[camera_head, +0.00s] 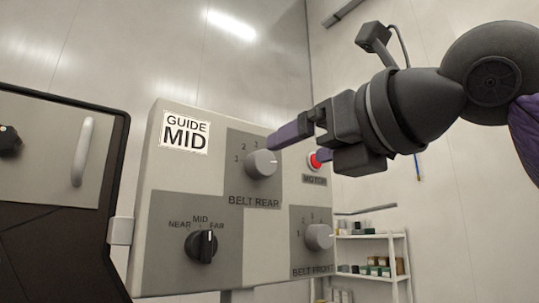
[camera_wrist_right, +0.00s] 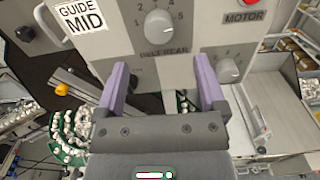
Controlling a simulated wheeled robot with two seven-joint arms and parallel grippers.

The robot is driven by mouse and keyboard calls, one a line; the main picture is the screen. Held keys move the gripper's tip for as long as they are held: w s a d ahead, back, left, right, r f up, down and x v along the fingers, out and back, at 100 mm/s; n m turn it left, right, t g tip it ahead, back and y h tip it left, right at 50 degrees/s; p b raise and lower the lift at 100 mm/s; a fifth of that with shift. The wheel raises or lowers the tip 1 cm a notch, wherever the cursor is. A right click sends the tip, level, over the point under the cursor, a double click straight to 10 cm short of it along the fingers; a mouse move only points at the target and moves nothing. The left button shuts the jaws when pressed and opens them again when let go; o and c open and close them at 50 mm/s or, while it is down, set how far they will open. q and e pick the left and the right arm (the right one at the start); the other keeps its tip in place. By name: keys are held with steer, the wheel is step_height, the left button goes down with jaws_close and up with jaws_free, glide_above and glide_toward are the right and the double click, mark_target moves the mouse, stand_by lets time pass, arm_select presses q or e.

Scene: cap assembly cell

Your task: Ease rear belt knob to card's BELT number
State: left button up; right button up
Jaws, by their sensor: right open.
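The grey BELT REAR knob (camera_head: 261,163) sits on a dark square of the control panel (camera_head: 170,290); numbers ring it. It shows in the right wrist view at the top middle (camera_wrist_right: 158,24); I cannot read its setting surely. The only card (camera_head: 185,132) in view reads GUIDE MID and is stuck at the panel's upper left; it also shows in the wrist view (camera_wrist_right: 80,14). My right gripper (camera_head: 284,136) is open and empty, its purple fingers pointing at the panel by the knob. In the wrist view, the open fingers (camera_wrist_right: 162,62) are apart from the knob. My left gripper is out of view.
The BELT FRONT knob (camera_head: 318,237) is at lower right, and a black NEAR/MID/FAR knob (camera_head: 201,246) at lower left. A white shelf (camera_head: 372,238) stands behind the panel.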

mark_target(267, 162)
steer(key=p+x, duration=0.2)
steer(key=x, duration=0.4)
steer(key=shift+a+r, duration=0.1)
steer(key=shift+r, duration=0.05)
steer(key=shift+w+a, duration=0.2)
steer(key=shift+w, duration=0.05)
steer(key=shift+w+a, duration=0.1)
steer(key=shift+w, duration=0.1)
steer(key=shift+c, duration=1.9)
jaws_close()
